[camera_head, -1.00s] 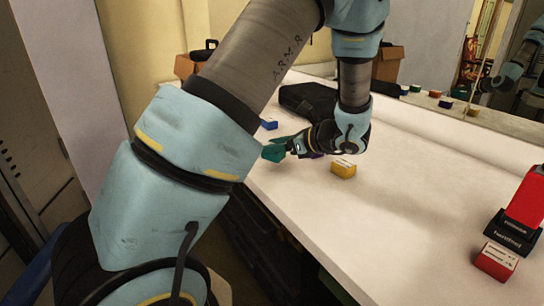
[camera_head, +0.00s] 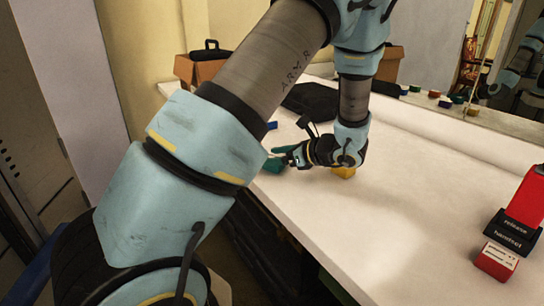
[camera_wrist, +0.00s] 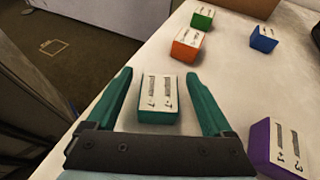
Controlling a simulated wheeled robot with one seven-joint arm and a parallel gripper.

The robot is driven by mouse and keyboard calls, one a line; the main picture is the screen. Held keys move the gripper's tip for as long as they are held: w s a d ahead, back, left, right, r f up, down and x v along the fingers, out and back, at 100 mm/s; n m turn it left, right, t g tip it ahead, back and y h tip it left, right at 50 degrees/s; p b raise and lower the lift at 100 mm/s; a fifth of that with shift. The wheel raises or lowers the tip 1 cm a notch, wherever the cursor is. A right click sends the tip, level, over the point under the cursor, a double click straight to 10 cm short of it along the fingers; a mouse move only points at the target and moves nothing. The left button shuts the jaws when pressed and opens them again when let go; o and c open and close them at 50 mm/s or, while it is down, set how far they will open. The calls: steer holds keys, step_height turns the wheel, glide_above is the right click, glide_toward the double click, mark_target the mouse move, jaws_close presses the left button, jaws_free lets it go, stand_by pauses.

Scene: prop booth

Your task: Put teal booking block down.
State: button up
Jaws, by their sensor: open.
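The teal booking block (camera_wrist: 158,101) lies between the fingers of my gripper (camera_wrist: 158,74) in the wrist view, its white printed label facing up. A gap shows on each side, so the teal fingers are open around it and apart from it. The block appears to rest on the white table (camera_wrist: 225,90), close to the table's left edge. In the head view my gripper (camera_head: 277,160) is low at that edge, and the block there is hard to tell from the teal fingers.
A purple block (camera_wrist: 281,146) stands close to the right finger. Orange (camera_wrist: 187,42), green (camera_wrist: 203,18) and blue (camera_wrist: 264,40) blocks stand farther off. A yellow block (camera_head: 345,172) is partly hidden behind my wrist. A red stamp (camera_head: 525,200) and red block (camera_head: 496,262) are at right.

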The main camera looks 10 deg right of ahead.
steer(key=shift+r, duration=0.15)
steer(key=v, duration=1.2)
steer(key=shift+r+b, duration=0.1)
steer(key=shift+b, duration=0.25)
steer(key=a+n+g, duration=0.1)
steer(key=a, duration=0.1)
steer(key=a+f+n+g, duration=0.1)
steer(key=a, duration=0.2)
steer(key=a+n+g, duration=0.2)
steer(key=shift+s+a+f+h, duration=0.1)
steer(key=shift+a+f+h, duration=0.2)
steer(key=shift+a, duration=0.1)
steer(key=s+a+n+g+h, duration=0.1)
steer(key=s+a+n+h, duration=0.2)
steer(key=a+n+h, duration=0.2)
steer(key=s+a+n+g+h, duration=0.2)
steer(key=s+a+n+h, duration=0.1)
steer(key=a+n, duration=0.8)
steer(key=f+n+h, duration=0.1)
steer(key=n, duration=0.4)
steer(key=shift+s+a+g+h, duration=0.2)
steer(key=shift+s+g+h, duration=0.1)
steer(key=shift+h, duration=0.1)
steer(key=shift+w, duration=0.1)
